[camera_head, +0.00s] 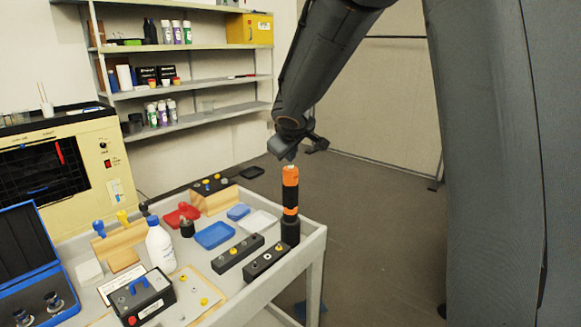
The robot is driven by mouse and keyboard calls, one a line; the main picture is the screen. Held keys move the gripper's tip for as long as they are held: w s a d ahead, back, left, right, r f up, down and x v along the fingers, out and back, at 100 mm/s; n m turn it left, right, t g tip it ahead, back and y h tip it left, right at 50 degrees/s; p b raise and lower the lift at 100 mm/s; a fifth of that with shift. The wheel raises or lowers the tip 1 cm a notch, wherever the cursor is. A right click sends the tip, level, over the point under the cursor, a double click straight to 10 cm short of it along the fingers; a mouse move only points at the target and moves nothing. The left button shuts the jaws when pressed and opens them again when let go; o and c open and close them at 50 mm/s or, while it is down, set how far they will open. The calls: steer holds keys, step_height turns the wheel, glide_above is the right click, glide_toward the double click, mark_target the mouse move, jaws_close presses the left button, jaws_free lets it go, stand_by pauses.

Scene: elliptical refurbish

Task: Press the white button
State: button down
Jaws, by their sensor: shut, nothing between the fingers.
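My gripper (289,154) is dark, points down and is shut with nothing in it. It is right above an orange and black upright cylinder (290,190) near the table's right corner. A small pale tip shows on top of the cylinder, close under the fingers; I cannot tell whether they touch. Two black button bars lie left of the cylinder: one farther back (233,254) and one nearer (262,268). Small light and yellow knobs show on their tops. Which of these pale spots is the white button is too small to tell.
The light table (310,245) also holds a blue tray (214,235), a white bottle (160,246), a black box with a blue handle (140,297) and an open blue case (30,255). A cream machine (100,165) stands at left. Shelves (200,120) line the wall.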

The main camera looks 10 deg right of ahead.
steer(key=shift+f, duration=0.1)
stand_by(0.6)
steer(key=shift+f+b, duration=0.4)
steer(key=shift+b, duration=0.3)
steer(key=shift+f+b, duration=0.2)
steer(key=shift+b, duration=0.1)
steer(key=shift+r, duration=0.1)
stand_by(0.4)
steer(key=shift+r+p, duration=0.55)
steer(key=shift+r, duration=0.05)
steer(key=shift+r, duration=0.15)
step_height(320, 180, up, 6)
steer(key=p, duration=0.5)
steer(key=shift+f, duration=0.2)
